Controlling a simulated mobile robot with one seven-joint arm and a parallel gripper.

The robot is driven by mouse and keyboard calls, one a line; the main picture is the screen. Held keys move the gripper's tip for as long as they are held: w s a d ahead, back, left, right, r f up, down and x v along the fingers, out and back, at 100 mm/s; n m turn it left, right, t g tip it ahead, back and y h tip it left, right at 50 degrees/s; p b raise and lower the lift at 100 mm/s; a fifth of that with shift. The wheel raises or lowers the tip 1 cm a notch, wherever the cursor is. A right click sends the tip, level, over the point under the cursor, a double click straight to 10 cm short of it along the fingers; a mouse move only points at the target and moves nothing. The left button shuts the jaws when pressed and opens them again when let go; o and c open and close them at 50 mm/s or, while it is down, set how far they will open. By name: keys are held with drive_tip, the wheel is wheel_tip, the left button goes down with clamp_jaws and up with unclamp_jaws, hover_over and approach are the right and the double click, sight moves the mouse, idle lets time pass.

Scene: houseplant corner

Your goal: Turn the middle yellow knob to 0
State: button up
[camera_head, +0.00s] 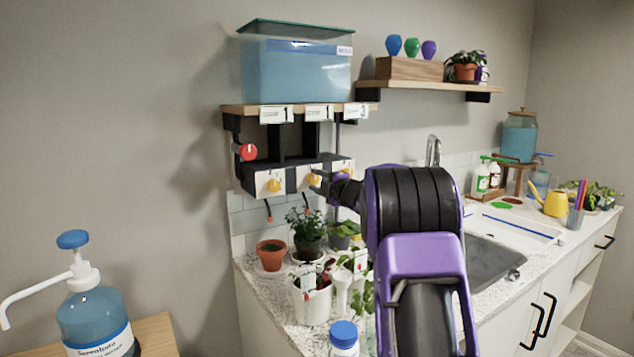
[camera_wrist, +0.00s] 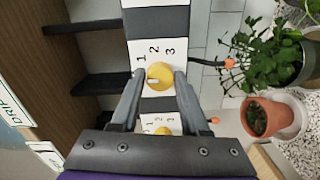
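The middle yellow knob (camera_wrist: 160,77) shows between my fingertips in the wrist view. The numbers 1, 2 and 3 stand on the white plate (camera_wrist: 155,48) around it; no 0 is visible. A small white mark shows on the knob's left side. My gripper (camera_wrist: 161,72) has a finger against each side of the knob, with little or no gap. In the head view the same knob (camera_head: 314,179) sits at the tip of my gripper (camera_head: 321,177). The left yellow knob (camera_head: 274,184) is clear of it; the right knob (camera_head: 347,170) is partly hidden.
A red knob (camera_head: 248,152) is at the rack's left. A blue water tank (camera_head: 296,75) stands above. Orange-tipped drip tubes (camera_head: 269,215) hang below. A terracotta pot (camera_head: 271,256) and other plants crowd the counter beneath. A pump bottle (camera_head: 92,315) stands at lower left.

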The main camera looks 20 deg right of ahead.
drive_tip(key=o, duration=0.3)
drive_tip(key=shift+o, duration=0.2)
drive_tip(key=s+d, duration=0.3)
drive_tip(key=s, duration=1.4)
drive_tip(key=shift+r, duration=0.3)
drive_tip(key=shift+s, duration=0.1)
